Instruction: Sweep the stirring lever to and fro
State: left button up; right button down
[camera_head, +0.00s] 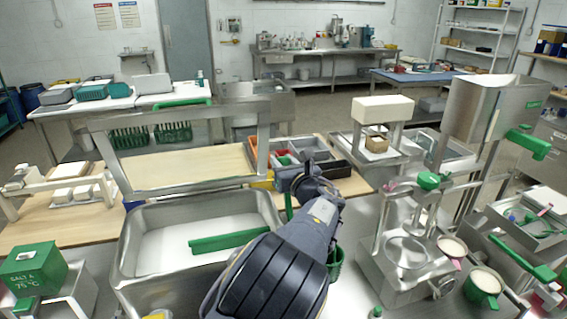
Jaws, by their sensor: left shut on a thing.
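A steel basin (128,262) with white contents stands at the left centre. A green bar (229,241) lies across the basin, its right end running behind my left arm. My left gripper (288,182) is beyond the basin's right rim, at the end of the dark arm. It is shut on what looks like the stirring lever, whose green upright part (289,207) shows just below it. The fingertips and the grip itself are mostly hidden by my arm. My right gripper is not in view.
A steel frame with a green handle (182,103) stands behind the basin. A sorting tray (262,150) lies close behind my left gripper. The steel mill (405,262) with green-handled cups stands to the right. A green box (34,266) is at the lower left.

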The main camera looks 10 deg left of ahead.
pick_arm(q)
grip_shut()
jog(key=shift+s+f+b, duration=0.1)
jog(key=shift+s+b, duration=0.05)
jog(key=shift+b, duration=0.3)
jog(key=s+d+r+n+t+y+b, duration=0.1)
jog(key=s+d+t+y+b, duration=0.3)
jog(key=s+b, duration=0.5)
jog(key=shift+t+b, duration=0.8)
jog(key=shift+b, duration=2.85)
jog(key=shift+s+r, duration=0.1)
jog(key=shift+r, duration=0.05)
jog(key=o, duration=1)
grip_release()
jog(key=b+v, duration=0.1)
jog(key=v, duration=0.7)
